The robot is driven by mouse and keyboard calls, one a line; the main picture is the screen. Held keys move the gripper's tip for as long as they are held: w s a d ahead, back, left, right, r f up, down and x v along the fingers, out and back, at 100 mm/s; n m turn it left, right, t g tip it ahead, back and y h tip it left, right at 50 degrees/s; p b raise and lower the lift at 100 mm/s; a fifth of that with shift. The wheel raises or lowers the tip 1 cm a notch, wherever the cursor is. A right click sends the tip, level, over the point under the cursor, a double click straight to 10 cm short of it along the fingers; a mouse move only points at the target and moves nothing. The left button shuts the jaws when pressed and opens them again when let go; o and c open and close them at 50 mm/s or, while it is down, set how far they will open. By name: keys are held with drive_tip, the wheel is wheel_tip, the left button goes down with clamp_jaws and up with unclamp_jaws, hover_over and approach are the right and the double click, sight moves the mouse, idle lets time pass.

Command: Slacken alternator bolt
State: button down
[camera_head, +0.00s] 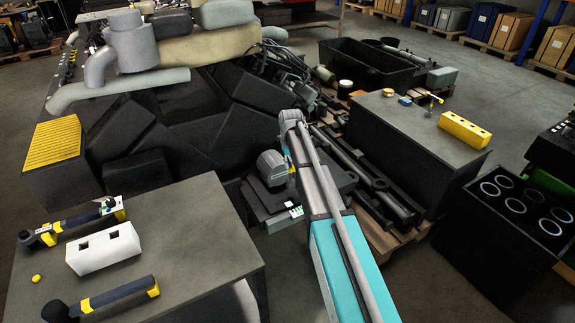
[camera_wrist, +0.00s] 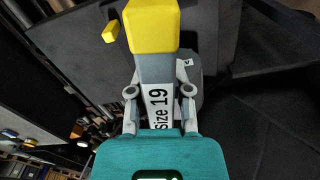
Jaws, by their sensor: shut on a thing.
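My gripper (camera_wrist: 160,92) is shut on a tool marked "Size 19" (camera_wrist: 160,108), with a grey body and a thick yellow end (camera_wrist: 152,28) pointing up in the wrist view. The tool's working tip is not clear. A small yellow piece (camera_wrist: 111,31) sits just left of the yellow end, against a dark surface; I cannot tell whether it is the alternator bolt. A gap shows between it and the tool. In the head view my arm reaches toward the dark engine (camera_head: 190,110), and my gripper is hidden there. I cannot pick out the alternator with certainty.
A grey bench (camera_head: 195,240) at left holds a white block with two square holes (camera_head: 104,248) and two yellow-and-black tools. A grey cabinet (camera_head: 400,130) at right carries a yellow block (camera_head: 464,130). A pallet of rods (camera_head: 370,190) lies between. A black box with round openings (camera_head: 510,220) stands right.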

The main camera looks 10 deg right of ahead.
sight(290, 180)
drive_tip(key=m, duration=0.3)
drive_tip(key=shift+f+m, duration=0.25)
drive_tip(key=shift+m, duration=0.15)
drive_tip(key=m, duration=0.1)
drive_tip(key=m+b, duration=0.1)
drive_tip(key=m, duration=0.1)
drive_tip(key=shift+f+m, duration=0.3)
drive_tip(key=m, duration=0.3)
drive_tip(key=shift+f+m, duration=0.25)
drive_tip(key=shift+m, duration=0.15)
drive_tip(key=m, duration=0.2)
drive_tip(key=m+b, duration=0.1)
drive_tip(key=m, duration=0.1)
drive_tip(key=shift+f, duration=0.25)
drive_tip(key=shift+f+b, duration=1.6)
drive_tip(key=shift+b, duration=0.05)
drive_tip(key=shift+w, duration=0.2)
